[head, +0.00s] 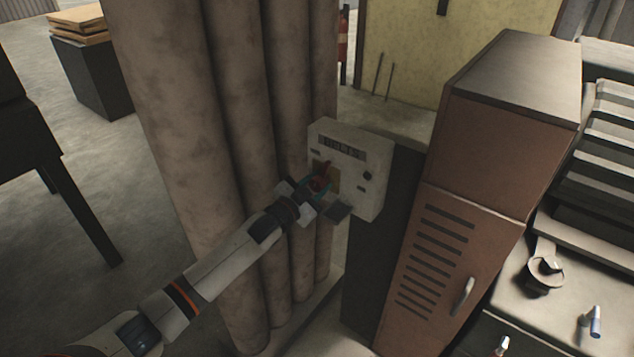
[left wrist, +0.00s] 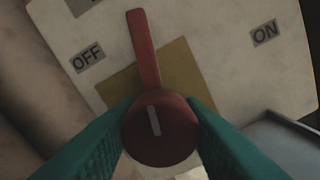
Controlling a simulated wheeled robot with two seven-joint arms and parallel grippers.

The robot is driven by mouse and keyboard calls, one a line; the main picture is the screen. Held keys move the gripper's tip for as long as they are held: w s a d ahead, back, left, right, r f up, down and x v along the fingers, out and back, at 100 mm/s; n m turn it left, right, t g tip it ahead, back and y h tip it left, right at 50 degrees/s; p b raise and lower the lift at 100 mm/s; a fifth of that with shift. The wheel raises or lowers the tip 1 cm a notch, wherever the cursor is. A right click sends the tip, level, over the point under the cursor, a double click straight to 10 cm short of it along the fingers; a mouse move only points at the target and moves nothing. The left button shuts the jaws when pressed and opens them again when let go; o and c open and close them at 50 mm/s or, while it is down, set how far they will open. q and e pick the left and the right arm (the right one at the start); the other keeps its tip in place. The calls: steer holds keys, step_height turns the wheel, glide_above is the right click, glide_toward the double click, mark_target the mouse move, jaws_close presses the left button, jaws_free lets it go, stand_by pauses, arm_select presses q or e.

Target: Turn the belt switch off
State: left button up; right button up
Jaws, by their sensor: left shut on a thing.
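The belt switch is a red rotary knob with a long lever (left wrist: 145,50) on a pale panel. In the left wrist view its lever points up between the OFF label (left wrist: 87,57) and the ON label (left wrist: 265,33), nearer to OFF. My left gripper (left wrist: 160,130) has its teal fingers on either side of the round red hub and is shut on it. In the head view the pale switch box (head: 372,165) stands beside the columns, and my left gripper (head: 318,188) is at its red switch (head: 324,168). My right gripper is not in view.
Tall round columns (head: 235,120) stand just left of the box, close to my left arm. A brown metal cabinet (head: 450,240) stands to the right. A worktop (head: 560,300) with small items is at the far right. Open floor lies at the left.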

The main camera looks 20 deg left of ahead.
arm_select(q)
steer(key=shift+f+n, duration=0.1)
steer(key=shift+n, duration=1.3)
steer(key=o, duration=1)
steer(key=shift+b+v, duration=1.35)
steer(key=shift+v, duration=4.7)
